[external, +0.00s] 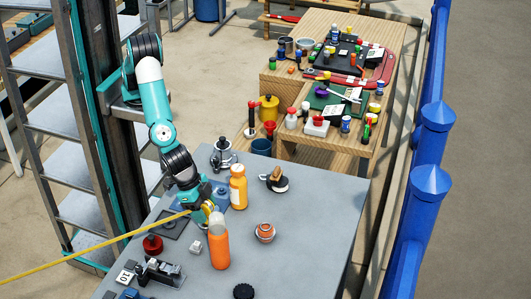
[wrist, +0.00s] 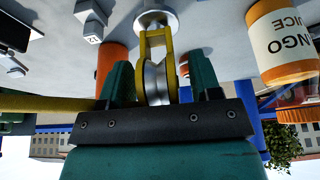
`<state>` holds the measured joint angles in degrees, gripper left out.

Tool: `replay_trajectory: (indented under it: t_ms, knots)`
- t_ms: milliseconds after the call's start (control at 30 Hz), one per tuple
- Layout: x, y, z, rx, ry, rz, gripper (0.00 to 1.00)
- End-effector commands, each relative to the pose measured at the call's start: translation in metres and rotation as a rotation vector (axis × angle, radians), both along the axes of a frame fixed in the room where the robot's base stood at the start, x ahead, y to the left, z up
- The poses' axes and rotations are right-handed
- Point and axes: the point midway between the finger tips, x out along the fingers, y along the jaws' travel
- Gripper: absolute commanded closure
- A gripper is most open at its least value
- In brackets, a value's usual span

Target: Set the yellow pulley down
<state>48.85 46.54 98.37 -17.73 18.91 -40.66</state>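The yellow pulley (wrist: 168,45) has a yellow frame around a silver wheel and sits between my gripper's fingers in the wrist view. My gripper (wrist: 160,80) appears shut on it, though contact at the right finger is not clear. In the external view my gripper (external: 208,207) is low over the left part of the grey table, with the yellow pulley partly hidden at its tip. A round silver disc (wrist: 155,20) lies at the far end of the frame; I cannot tell if they touch. A yellow rope (external: 100,249) runs from the left edge to my gripper.
An orange bottle (external: 219,250) stands just in front of my gripper and a mango juice bottle (external: 238,188) just behind it. The grey table (external: 320,220) is clear on the right.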

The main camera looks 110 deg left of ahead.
Motion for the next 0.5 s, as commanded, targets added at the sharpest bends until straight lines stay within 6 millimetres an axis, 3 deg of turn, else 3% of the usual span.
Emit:
replay_trajectory:
  t_ms: [333, 500]
  knots:
    - [-0.001, 0.0, 0.007, -0.002, -0.002, -0.001, 0.43]
    - [-0.013, -0.001, 0.034, -0.005, -0.003, -0.002, 0.43]
